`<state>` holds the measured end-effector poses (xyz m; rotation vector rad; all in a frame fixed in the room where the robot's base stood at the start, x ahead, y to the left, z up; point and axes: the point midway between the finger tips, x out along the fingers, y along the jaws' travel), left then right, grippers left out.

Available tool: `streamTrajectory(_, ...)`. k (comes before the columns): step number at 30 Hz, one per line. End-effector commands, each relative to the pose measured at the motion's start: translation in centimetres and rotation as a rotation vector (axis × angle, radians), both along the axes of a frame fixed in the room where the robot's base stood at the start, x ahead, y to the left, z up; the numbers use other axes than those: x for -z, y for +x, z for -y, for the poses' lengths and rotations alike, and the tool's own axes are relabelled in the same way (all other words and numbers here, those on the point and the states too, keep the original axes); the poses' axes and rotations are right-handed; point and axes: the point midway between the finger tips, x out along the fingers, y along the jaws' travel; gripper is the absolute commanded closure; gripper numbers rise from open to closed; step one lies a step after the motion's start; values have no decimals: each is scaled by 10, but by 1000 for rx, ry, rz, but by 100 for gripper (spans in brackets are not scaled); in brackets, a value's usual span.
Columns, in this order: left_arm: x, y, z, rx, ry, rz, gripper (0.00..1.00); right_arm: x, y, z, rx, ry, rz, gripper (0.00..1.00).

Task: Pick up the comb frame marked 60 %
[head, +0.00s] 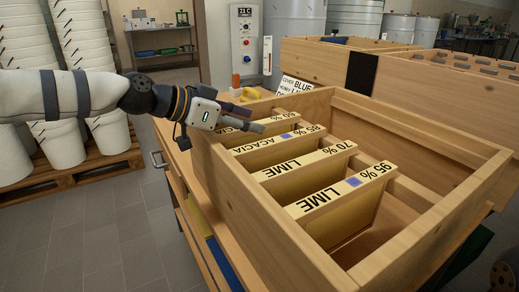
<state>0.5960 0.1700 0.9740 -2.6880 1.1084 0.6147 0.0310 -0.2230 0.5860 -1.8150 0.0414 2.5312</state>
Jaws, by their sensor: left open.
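Several wooden comb frames hang in a row in an open wooden crate (262,223). The rearmost frame (284,117) has a small label that seems to read 60 %; my left gripper hides part of its top bar. My left gripper (258,115) is open at the crate's left rear, over the left end of the rearmost frames. Whether it touches one cannot be told. My right gripper is out of view.
The crate's high walls surround the frames, with free room to their right. A second wooden crate (425,100) stands behind. A sign (294,85), a yellow item (250,94) and an orange-capped item (236,82) are near the far left corner. White buckets (52,140) are stacked at left.

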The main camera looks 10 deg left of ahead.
Motion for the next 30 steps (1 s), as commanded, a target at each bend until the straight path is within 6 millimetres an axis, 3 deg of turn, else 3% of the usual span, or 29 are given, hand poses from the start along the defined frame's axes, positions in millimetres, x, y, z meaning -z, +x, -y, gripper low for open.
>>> streamTrajectory(4, 10, 13, 12, 0, 1, -2, 55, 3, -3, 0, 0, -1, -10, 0)
streamTrajectory(11, 8, 14, 13, 0, 0, 2, 57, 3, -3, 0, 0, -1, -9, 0)
streamTrajectory(15, 8, 13, 13, 0, 0, 2, 89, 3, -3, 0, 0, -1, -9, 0)
streamTrajectory(17, 8, 14, 13, 0, 1, 1, 100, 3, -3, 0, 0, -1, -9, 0)
streamTrajectory(30, 4, 14, 13, -1, -1, 5, 100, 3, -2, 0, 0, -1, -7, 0)
